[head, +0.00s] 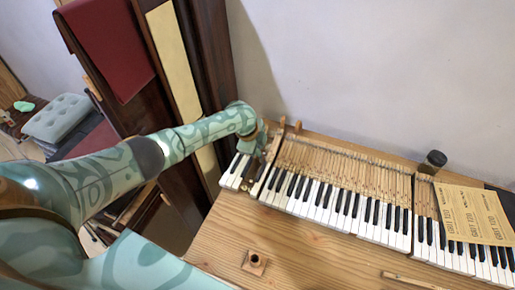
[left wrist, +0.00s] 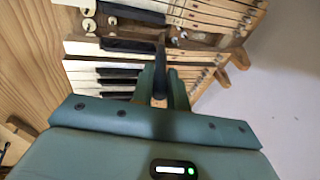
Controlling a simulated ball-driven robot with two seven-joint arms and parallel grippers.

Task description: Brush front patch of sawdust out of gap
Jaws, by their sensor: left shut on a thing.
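My left gripper (head: 262,150) reaches over the left end of the keyboard in the head view. In the left wrist view my left gripper (left wrist: 161,90) is shut on a dark, slim handle (left wrist: 160,66), which I take for the brush; its tip is hard to make out against the keys. A gap (left wrist: 128,30) between the piano keys shows in the left wrist view, with light bits and small round parts in it. In the head view the gap (head: 261,182) lies just below the gripper. The sawdust patches are too small to tell apart. My right gripper is not in view.
The keyboard (head: 345,205) lies on a wooden bench (head: 225,232). A small wooden block (head: 255,262) stands in front. A dark jar (head: 432,162) and printed paper sheets (head: 470,212) are at the right. A white wall rises behind; dark wooden panels stand at the left.

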